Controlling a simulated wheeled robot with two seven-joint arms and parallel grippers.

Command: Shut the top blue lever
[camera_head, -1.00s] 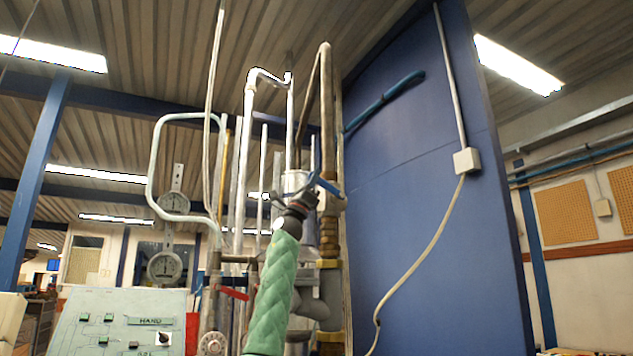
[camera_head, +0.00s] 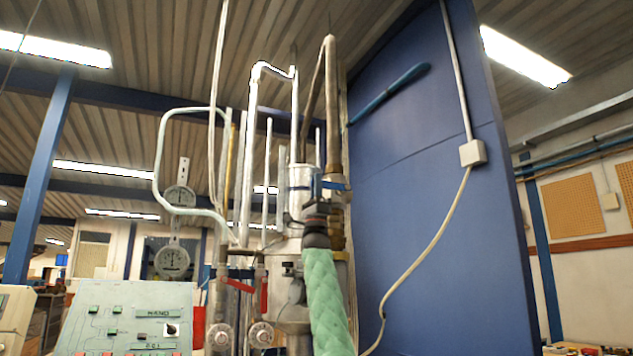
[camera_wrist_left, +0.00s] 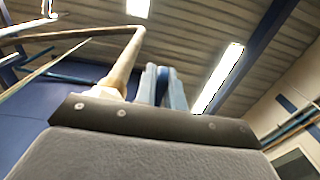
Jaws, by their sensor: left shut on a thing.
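The top blue lever (camera_head: 333,185) is on the upper part of the metal pipework, at the front of the upright cylinder, and looks about level. My left gripper (camera_head: 317,204), on the green-sleeved arm coming up from below, is shut on it. The dark wrist hides part of the lever and the fingertips. In the left wrist view, narrow blue upright shapes (camera_wrist_left: 172,90) stand just beyond the dark gripper body; I cannot tell there where lever and fingers part. My right gripper is in neither view.
A tall blue panel (camera_head: 430,210) stands close on the right with a grey cable. Red levers (camera_head: 263,292), round gauges (camera_head: 172,262) and a control panel (camera_head: 130,318) are to the left. Vertical pipes (camera_head: 250,150) crowd behind the gripper.

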